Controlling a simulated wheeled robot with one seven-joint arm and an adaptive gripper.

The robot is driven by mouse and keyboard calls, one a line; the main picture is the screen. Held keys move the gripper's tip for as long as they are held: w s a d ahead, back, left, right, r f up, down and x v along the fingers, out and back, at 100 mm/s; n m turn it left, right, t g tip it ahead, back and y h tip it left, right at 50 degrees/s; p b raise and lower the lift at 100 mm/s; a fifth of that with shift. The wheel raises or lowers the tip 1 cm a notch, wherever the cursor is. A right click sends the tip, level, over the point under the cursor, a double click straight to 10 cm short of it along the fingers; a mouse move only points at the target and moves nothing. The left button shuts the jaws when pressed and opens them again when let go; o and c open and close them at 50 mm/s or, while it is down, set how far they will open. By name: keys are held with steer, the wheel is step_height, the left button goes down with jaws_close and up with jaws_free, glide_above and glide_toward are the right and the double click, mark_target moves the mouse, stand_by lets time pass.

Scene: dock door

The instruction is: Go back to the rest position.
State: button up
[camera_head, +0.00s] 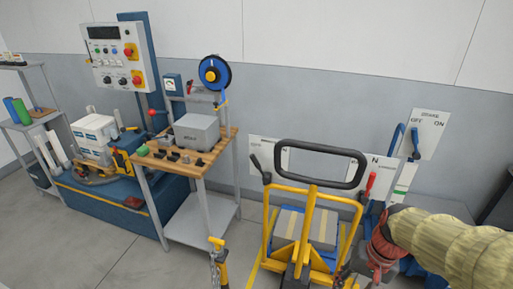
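My arm, in a beige ribbed sleeve, reaches in from the right edge of the head view. At its end is a red wrist part, with my gripper (376,272) below it, small and dark. The gripper is at the right side of a yellow-framed truck (268,232) with a black loop handle (318,152). Its fingers are too small and overlapped to tell whether they are open, or whether they touch anything. Grey boxes (322,228) sit on a blue base inside the yellow frame.
A wooden-topped bench (160,164) with a grey box (196,131) stands left of the truck. Behind it are a control panel (114,55) and a blue machine base (115,212). A yellow-topped post (217,243) stands in front. Floor is clear at the lower left.

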steer(key=s+a+r+n+t+h, duration=0.1)
steer(key=s+a+r+n+t, duration=0.1)
steer(key=r, duration=0.5)
steer(key=s+a+r+n+t, duration=0.2)
steer(key=s+r+t, duration=0.1)
steer(key=r, duration=0.4)
steer(key=shift+s+a+n+h, duration=0.3)
steer(key=shift+s+a+h, duration=0.1)
stand_by(1.1)
